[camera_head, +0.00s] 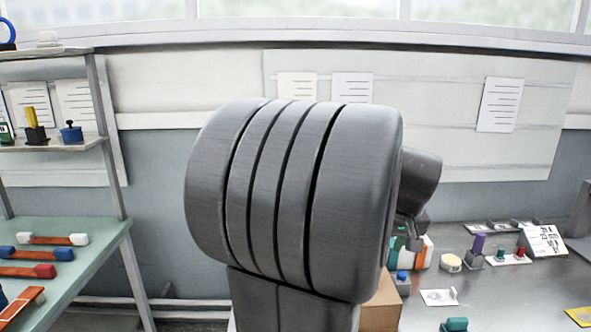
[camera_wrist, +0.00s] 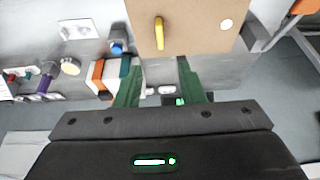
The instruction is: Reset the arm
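My arm's large grey ribbed joint (camera_head: 295,190) fills the middle of the head view and hides much of the bench behind it. A darker part of my arm shows past its right side. In the wrist view my gripper (camera_wrist: 158,66) has two green fingers standing well apart, with nothing held between them. The fingers point over the bench, near a tan box (camera_wrist: 200,28) with a yellow handle (camera_wrist: 159,33) and a white disc. In the head view my gripper is mostly hidden behind the arm.
An orange, white and green block (camera_wrist: 105,74) is close to the left finger. A blue-topped device (camera_wrist: 117,47) and a cream disc (camera_head: 450,263) are nearby. The grey bench (camera_head: 500,285) holds several small devices. A shelf unit (camera_head: 98,225) with coloured-handled parts stands left.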

